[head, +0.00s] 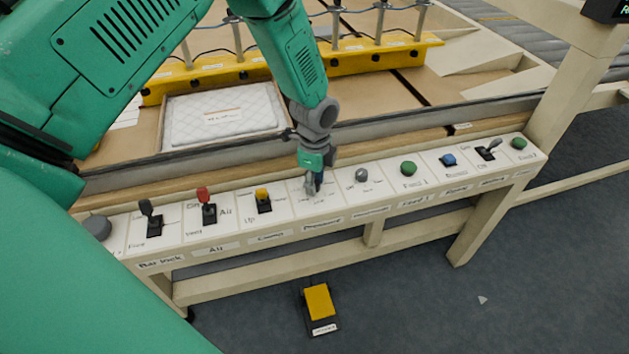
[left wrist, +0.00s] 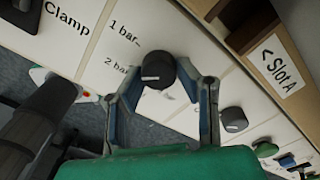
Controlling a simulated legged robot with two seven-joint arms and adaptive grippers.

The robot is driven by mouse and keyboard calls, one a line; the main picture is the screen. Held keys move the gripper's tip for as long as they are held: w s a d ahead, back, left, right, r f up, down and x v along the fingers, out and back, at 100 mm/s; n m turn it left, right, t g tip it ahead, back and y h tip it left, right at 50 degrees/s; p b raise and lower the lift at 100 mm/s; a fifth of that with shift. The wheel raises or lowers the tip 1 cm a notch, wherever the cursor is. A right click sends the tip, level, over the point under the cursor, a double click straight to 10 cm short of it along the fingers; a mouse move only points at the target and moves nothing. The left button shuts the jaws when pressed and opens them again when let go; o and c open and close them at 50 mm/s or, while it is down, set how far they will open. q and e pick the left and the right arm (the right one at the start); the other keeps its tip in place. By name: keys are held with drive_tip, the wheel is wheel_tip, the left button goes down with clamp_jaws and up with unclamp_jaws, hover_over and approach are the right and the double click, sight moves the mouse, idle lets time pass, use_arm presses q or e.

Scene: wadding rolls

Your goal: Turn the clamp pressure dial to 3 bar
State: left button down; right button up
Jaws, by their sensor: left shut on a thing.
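The clamp pressure dial (left wrist: 158,70) is a round black knob on a white panel plate in the left wrist view. The printed marks "1 bar" and "2 bar" show to its left; a 3 bar mark is not readable. A small pale mark shows on the knob's left side, but I cannot tell its exact setting. My left gripper (left wrist: 163,84) has its two fingers on either side of the dial, shut on it. In the head view my left gripper (head: 313,184) is down at the Pressure plate and mostly hides the dial. My right gripper is not in view.
A grey knob (head: 361,174) sits just right of the gripper, and the yellow Clamp switch (head: 263,198) just left. A red lever (head: 204,200) and green button (head: 408,168) are on the same panel. A yellow pedal (head: 319,302) is on the floor.

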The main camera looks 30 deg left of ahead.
use_arm(q)
drive_tip(key=shift+w+a+r+n, duration=0.1)
drive_tip(key=shift+a+n, duration=0.1)
drive_tip(key=shift+n, duration=0.2)
drive_tip(key=shift+n+p, duration=0.35)
drive_tip(key=shift+n, duration=0.15)
drive_tip(key=n+p, duration=0.1)
drive_tip(key=n, duration=0.2)
drive_tip(key=shift+a, duration=0.1)
drive_tip(key=shift+n+p, duration=0.35)
drive_tip(key=shift+n, duration=2.15)
drive_tip(key=shift+s, duration=0.2)
drive_tip(key=c, duration=1.2)
unclamp_jaws()
drive_tip(key=shift+s+a, duration=0.1)
drive_tip(key=shift+a, duration=0.05)
